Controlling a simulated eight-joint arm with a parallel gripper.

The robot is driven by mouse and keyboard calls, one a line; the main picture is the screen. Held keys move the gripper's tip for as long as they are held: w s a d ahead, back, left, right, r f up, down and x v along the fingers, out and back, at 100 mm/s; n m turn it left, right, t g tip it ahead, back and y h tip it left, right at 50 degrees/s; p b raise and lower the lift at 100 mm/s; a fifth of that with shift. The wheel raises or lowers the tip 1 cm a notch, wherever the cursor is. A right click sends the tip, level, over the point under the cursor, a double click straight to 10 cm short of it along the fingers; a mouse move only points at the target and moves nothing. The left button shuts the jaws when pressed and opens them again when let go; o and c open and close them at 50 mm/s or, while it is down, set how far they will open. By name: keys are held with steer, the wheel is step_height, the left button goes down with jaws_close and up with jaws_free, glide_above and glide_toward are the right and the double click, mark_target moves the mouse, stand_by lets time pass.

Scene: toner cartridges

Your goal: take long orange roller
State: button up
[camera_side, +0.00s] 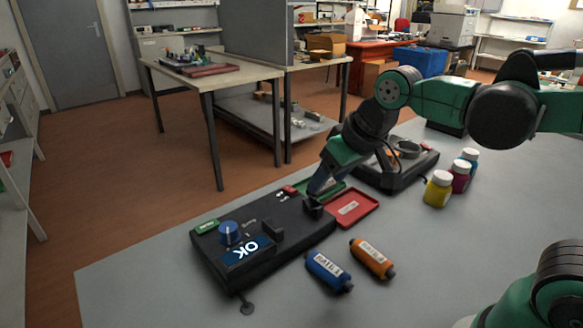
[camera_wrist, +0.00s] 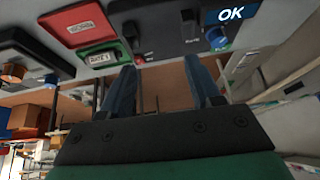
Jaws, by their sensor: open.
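An orange cylinder (camera_side: 372,258) with a white label and dark end lies on the grey table, in front of the black device. A blue labelled cylinder (camera_side: 328,270) lies to its left, apart from it. My gripper (camera_side: 318,192) is over the right end of the black device (camera_side: 270,240), behind and left of the orange cylinder. In the wrist view my gripper (camera_wrist: 160,64) shows two blue fingers spread apart with nothing between them. The orange cylinder is not seen in the wrist view. Whether the fingertips touch the device is unclear.
The device bears a blue knob (camera_side: 229,232) and an OK screen (camera_side: 247,251). A red tray (camera_side: 351,208) adjoins its right end. A second dark device (camera_side: 400,168) stands behind. Yellow (camera_side: 438,190), magenta and cyan bottles stand at right. The table front is mostly clear.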

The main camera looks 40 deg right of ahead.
steer(key=shift+o, duration=0.3)
steer(key=shift+t, duration=0.7)
steer(key=s, duration=0.1)
steer(key=s+d+f, duration=0.1)
steer(key=s+f, duration=0.1)
steer(key=shift+s+d, duration=0.15)
steer(key=shift+d, duration=0.2)
steer(key=o, duration=0.3)
steer(key=shift+s+f, duration=0.15)
steer(key=shift+f, duration=0.05)
